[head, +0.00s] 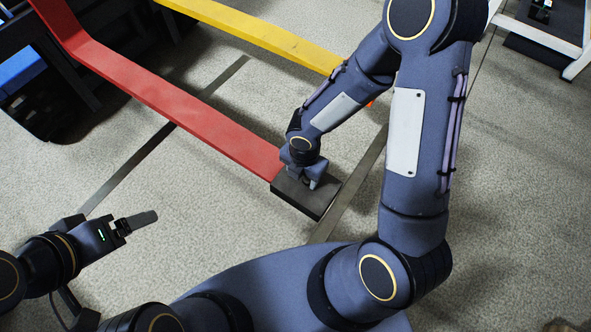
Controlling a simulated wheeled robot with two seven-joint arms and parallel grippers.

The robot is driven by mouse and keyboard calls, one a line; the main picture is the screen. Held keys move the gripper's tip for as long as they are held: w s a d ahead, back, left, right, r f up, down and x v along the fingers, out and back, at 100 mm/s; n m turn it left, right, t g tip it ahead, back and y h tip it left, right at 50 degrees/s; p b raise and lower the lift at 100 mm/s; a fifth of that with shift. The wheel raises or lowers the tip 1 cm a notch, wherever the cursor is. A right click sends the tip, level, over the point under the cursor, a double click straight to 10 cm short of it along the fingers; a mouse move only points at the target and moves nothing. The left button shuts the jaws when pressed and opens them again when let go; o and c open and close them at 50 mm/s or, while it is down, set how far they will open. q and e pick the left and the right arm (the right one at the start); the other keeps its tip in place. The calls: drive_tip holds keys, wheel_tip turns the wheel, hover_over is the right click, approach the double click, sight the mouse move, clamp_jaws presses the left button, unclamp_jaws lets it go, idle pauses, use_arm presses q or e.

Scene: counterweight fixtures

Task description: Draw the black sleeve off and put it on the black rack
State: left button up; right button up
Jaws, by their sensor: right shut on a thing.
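The black sleeve (306,193) is a flat dark block at the near end of a long red bar (180,103). The bar's end meets or enters the sleeve; I cannot tell how far. My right gripper (308,180) reaches down from above and is shut on the sleeve, hiding part of its top. My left gripper (145,218) is at the lower left, well apart from the bar and the sleeve. Its fingers show edge-on, so their opening is unclear. I cannot make out for certain which dark structure is the black rack.
A yellow bar (255,33) runs behind the red one, its near end partly behind my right arm. A dark frame (60,90) with a blue panel (20,68) stands at the upper left. A white frame (548,38) is at the upper right. The carpet between is clear.

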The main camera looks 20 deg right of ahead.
drive_tip(key=shift+s+d+f, duration=0.15)
drive_tip(key=shift+s+d, duration=0.2)
drive_tip(key=shift+s, duration=0.15)
drive_tip(key=shift+s+d+f, duration=0.15)
drive_tip(key=shift+s+d, duration=0.2)
drive_tip(key=shift+s, duration=0.15)
drive_tip(key=shift+c, duration=0.7)
drive_tip(key=shift+s+d, duration=0.2)
drive_tip(key=shift+s, duration=0.05)
clamp_jaws()
drive_tip(key=s+d+b, duration=0.2)
drive_tip(key=s+d, duration=0.4)
drive_tip(key=s, duration=0.2)
drive_tip(key=shift+s+d+r, duration=0.2)
drive_tip(key=shift+s+d, duration=0.15)
drive_tip(key=shift+s, duration=0.05)
drive_tip(key=shift+r, duration=0.1)
wheel_tip(320, 180, up, 6)
drive_tip(key=p, duration=0.6)
drive_tip(key=shift+w, duration=0.1)
